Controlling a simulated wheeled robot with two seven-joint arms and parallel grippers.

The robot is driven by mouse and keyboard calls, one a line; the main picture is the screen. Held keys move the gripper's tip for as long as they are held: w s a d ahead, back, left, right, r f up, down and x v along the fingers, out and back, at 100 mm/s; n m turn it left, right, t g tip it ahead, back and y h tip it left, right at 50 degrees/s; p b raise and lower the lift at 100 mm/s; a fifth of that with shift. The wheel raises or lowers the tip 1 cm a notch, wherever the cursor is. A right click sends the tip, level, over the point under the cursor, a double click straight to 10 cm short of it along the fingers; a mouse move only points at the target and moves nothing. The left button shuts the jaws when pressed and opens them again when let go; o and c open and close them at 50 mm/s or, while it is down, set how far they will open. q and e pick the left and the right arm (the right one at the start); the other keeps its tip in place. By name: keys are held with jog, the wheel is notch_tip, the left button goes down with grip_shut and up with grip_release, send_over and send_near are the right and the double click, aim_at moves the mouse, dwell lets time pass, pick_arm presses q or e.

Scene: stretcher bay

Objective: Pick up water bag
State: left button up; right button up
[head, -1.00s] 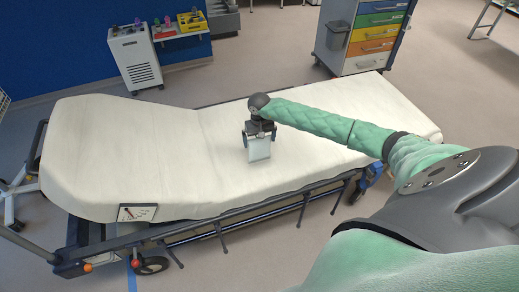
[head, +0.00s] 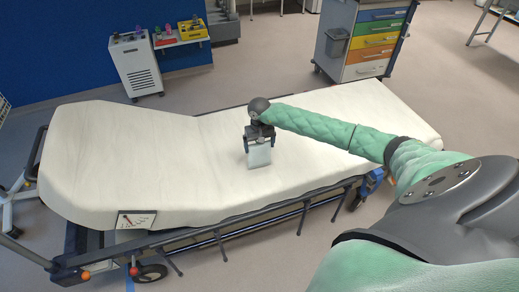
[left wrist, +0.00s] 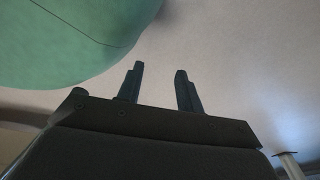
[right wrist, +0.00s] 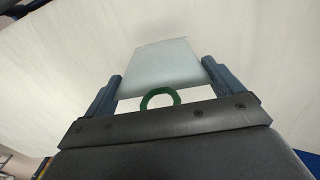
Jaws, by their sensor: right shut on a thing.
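The water bag (head: 259,155) is a pale, translucent pouch over the middle of the white stretcher mattress. My right gripper (head: 259,141) is above it with its fingers on the bag's two sides. In the right wrist view the bag (right wrist: 168,62) sits between the two dark fingers of my right gripper (right wrist: 160,85), which is shut on it. A green ring (right wrist: 160,97) shows at the bag's near end. I cannot tell whether the bag's lower end touches the mattress. My left gripper (left wrist: 159,88) shows only in the left wrist view, with its fingers apart and nothing between them.
The stretcher (head: 100,165) fills the middle, with a raised backrest at left and dark rails along its near side. A drawer cart (head: 365,40) stands behind it at right. A white wheeled unit (head: 138,66) and a shelf with yellow bins (head: 192,28) stand at the back left.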

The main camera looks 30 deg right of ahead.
aim_at(264, 149)
jog(key=shift+d+r+b, duration=0.1)
jog(key=shift+r+b, duration=0.75)
jog(key=shift+r, duration=0.1)
pick_arm(q)
jog(key=w+d+r+b, duration=0.2)
jog(key=w, duration=0.6)
pick_arm(e)
jog(key=shift+s+d+r, duration=0.5)
jog(key=shift+s+r, duration=0.3)
jog(key=shift+r, duration=0.1)
pick_arm(q)
jog(key=w+d+r+b, duration=0.1)
jog(key=w+r+b, duration=0.1)
jog(key=r, duration=0.3)
jog(key=w+d+r+b, duration=0.2)
jog(key=r, duration=0.3)
jog(key=shift+d+r, duration=0.15)
jog(key=shift+d, duration=0.1)
pick_arm(e)
jog(key=s+d+r, duration=0.5)
jog(key=s+r, duration=0.1)
jog(key=s, duration=0.2)
jog(key=shift+s+r, duration=0.2)
